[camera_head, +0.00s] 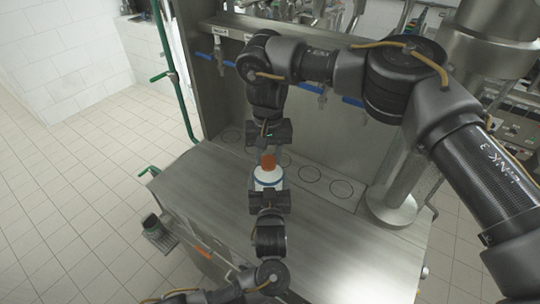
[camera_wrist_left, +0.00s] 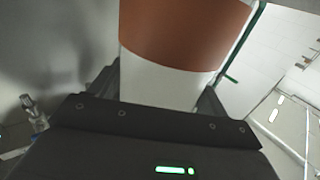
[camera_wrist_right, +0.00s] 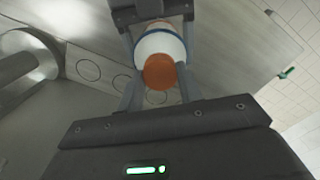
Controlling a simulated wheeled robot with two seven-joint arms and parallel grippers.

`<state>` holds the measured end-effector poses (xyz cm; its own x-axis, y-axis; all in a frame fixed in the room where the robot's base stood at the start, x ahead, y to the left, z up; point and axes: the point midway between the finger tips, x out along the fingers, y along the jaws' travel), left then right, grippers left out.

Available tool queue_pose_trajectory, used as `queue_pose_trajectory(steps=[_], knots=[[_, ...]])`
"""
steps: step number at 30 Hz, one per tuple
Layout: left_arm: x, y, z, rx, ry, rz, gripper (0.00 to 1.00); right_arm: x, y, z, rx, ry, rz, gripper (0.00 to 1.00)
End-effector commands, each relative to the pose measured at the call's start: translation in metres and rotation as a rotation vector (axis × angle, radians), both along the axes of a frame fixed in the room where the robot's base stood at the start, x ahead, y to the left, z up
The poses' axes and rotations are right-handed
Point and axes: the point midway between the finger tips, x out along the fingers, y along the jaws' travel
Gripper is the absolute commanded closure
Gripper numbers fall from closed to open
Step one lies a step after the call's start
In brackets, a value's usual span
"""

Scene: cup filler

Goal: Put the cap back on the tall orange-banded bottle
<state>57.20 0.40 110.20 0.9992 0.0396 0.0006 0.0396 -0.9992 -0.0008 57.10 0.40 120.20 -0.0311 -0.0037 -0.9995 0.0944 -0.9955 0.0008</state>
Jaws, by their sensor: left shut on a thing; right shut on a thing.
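The bottle (camera_head: 268,178) is white with a blue ring, near the middle of the steel table in the head view. The left wrist view shows its broad orange-brown band (camera_wrist_left: 185,32) close up, between the fingers. My left gripper (camera_head: 268,194) is shut on the bottle from the near side. The orange cap (camera_head: 268,161) lines up with the bottle's top; it also shows in the right wrist view (camera_wrist_right: 159,72). My right gripper (camera_wrist_right: 160,80) is shut on the cap from the far side. I cannot tell whether cap and bottle touch; the neck is hidden.
The steel table (camera_head: 340,245) is clear to the right. Ring-marked plates (camera_head: 311,174) line its back, below a blue pipe (camera_head: 352,101) with taps. A steel column (camera_head: 400,185) stands at right.

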Motion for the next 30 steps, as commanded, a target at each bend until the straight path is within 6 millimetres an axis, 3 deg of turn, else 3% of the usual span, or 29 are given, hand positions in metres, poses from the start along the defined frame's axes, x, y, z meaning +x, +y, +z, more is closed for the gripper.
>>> queue_pose_trajectory(steps=[5, 13, 14, 18, 26, 30], knots=[[0.002, 0.003, 0.000, -0.001, 0.002, 0.007, 0.87, -0.003, 0.000, 0.000, -0.003, 0.010, -0.139, 0.96], [0.002, 0.004, 0.000, 0.000, 0.002, 0.008, 0.87, -0.004, 0.001, 0.000, -0.003, 0.013, -0.147, 0.97], [0.002, 0.004, 0.000, 0.000, 0.003, 0.008, 0.87, -0.004, 0.001, 0.000, -0.003, 0.013, -0.146, 0.63], [0.002, 0.003, 0.000, 0.001, 0.002, 0.007, 0.87, -0.004, 0.001, 0.000, -0.003, 0.011, -0.146, 0.45], [0.001, 0.002, 0.000, 0.000, 0.001, 0.003, 0.87, -0.002, 0.000, 0.000, -0.001, 0.006, -0.147, 0.43], [0.001, 0.001, 0.000, 0.000, 0.001, 0.002, 0.87, -0.001, 0.000, 0.011, -0.001, 0.001, -0.147, 0.43]])
